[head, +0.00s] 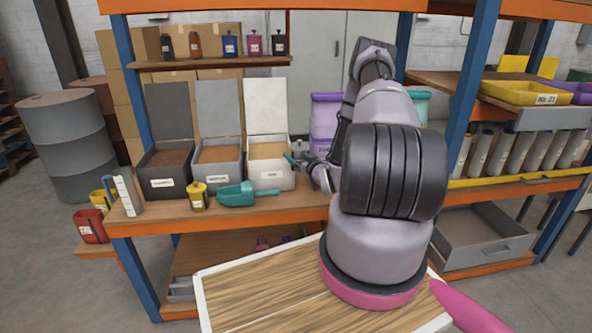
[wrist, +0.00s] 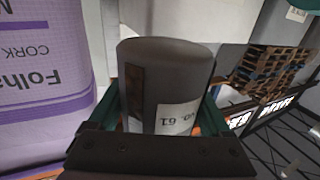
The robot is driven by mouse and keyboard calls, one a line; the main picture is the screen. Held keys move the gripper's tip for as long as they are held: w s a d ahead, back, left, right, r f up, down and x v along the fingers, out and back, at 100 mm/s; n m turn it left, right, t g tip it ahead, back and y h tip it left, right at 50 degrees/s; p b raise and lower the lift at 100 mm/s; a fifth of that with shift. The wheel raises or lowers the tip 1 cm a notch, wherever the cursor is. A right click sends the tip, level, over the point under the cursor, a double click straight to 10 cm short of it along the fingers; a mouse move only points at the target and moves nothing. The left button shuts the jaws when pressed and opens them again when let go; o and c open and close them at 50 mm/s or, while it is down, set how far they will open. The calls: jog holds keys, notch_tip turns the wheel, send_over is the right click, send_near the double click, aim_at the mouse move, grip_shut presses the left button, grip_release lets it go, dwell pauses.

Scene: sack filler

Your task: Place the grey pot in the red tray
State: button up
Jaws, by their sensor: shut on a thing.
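My gripper (wrist: 160,115) has teal fingers and is shut on a dark grey cylindrical pot (wrist: 165,75) with a white label, held between the fingers in the wrist view. The label appears upside down and seems to read No. 61. In the head view my gripper (head: 300,163) is at the shelf front, by the right-hand white-lidded box; the pot cannot be made out clearly there. I see no clear red tray. A small red container (head: 91,226) with a label stands at the lower left in the head view.
Three open-lidded boxes (head: 166,170) stand on the shelf, with a teal scoop (head: 240,195) and yellow pot (head: 198,196) in front. A purple sack (wrist: 42,70) is close beside the gripper. A yellow tray (head: 525,93) is at right. A wooden board (head: 265,290) lies below.

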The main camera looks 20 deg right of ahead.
aim_at(296, 147)
notch_tip(296, 147, up, 3)
jog(key=shift+r, duration=0.15)
jog(key=s+a+r+m+h, duration=0.1)
jog(key=s+a+r, duration=0.1)
jog(key=a+r, duration=0.35)
jog(key=s+a+r+h, duration=0.1)
jog(key=s+a+r, duration=0.15)
jog(key=a, duration=0.65)
jog(key=w+d+f, duration=0.1)
jog(key=d+f, duration=0.1)
jog(key=d, duration=0.2)
jog(key=w+d+f+y, duration=0.1)
jog(key=w+d+f, duration=0.1)
jog(key=d, duration=0.3)
jog(key=w+d+f+n+y, duration=0.1)
jog(key=d+f, duration=0.3)
jog(key=d, duration=0.1)
jog(key=shift+w+d, duration=0.2)
jog(key=shift+d, duration=0.05)
jog(key=shift+f, duration=0.1)
notch_tip(296, 147, down, 18)
jog(key=shift+r, duration=0.25)
jog(key=shift+f, duration=0.1)
jog(key=o, duration=1.2)
jog(key=shift+c, duration=0.2)
jog(key=shift+f, duration=0.1)
